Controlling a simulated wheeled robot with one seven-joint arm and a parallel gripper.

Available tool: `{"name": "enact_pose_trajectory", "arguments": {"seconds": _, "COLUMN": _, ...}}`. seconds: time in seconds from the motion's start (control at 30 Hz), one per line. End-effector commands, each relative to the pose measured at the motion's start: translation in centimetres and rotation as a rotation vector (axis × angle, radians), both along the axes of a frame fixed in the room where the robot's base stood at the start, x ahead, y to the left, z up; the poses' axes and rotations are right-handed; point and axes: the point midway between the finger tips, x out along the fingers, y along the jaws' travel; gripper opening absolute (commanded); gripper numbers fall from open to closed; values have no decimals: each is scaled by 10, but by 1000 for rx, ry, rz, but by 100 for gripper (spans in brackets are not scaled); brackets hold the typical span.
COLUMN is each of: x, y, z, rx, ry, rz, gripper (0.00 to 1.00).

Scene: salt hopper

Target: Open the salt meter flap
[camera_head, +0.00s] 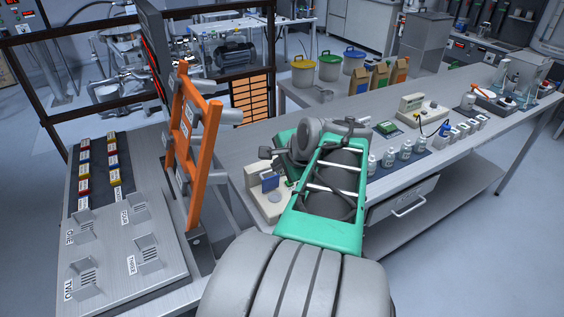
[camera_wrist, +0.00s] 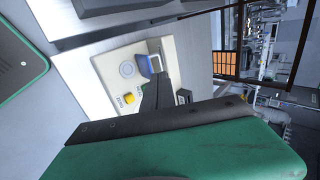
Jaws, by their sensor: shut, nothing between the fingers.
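The salt meter (camera_head: 258,199) is a cream box on the bench, just left of my green arm in the head view. It also shows in the wrist view (camera_wrist: 108,66), with a round pale disc, a yellow button (camera_wrist: 128,99) and small labels. Its blue flap (camera_wrist: 146,66) is at the upper edge of the panel; the flap also shows in the head view (camera_head: 270,182). I cannot tell how far it stands open. My gripper (camera_wrist: 158,92) is shut and empty, a dark shape in front of the panel close to the flap. Whether it touches the flap is unclear.
An orange frame (camera_head: 187,133) stands left of the meter, beside a panel with labelled slots (camera_head: 106,235). Several white bottles (camera_head: 389,159) and a green device (camera_head: 388,128) are on the bench to the right. A drawer (camera_head: 402,203) is below.

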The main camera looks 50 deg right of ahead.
Motion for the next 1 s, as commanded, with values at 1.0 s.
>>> {"name": "enact_pose_trajectory", "arguments": {"seconds": 1.0, "x": 59, "y": -16, "z": -52, "rx": 28, "ry": 102, "rz": 5, "gripper": 0}}
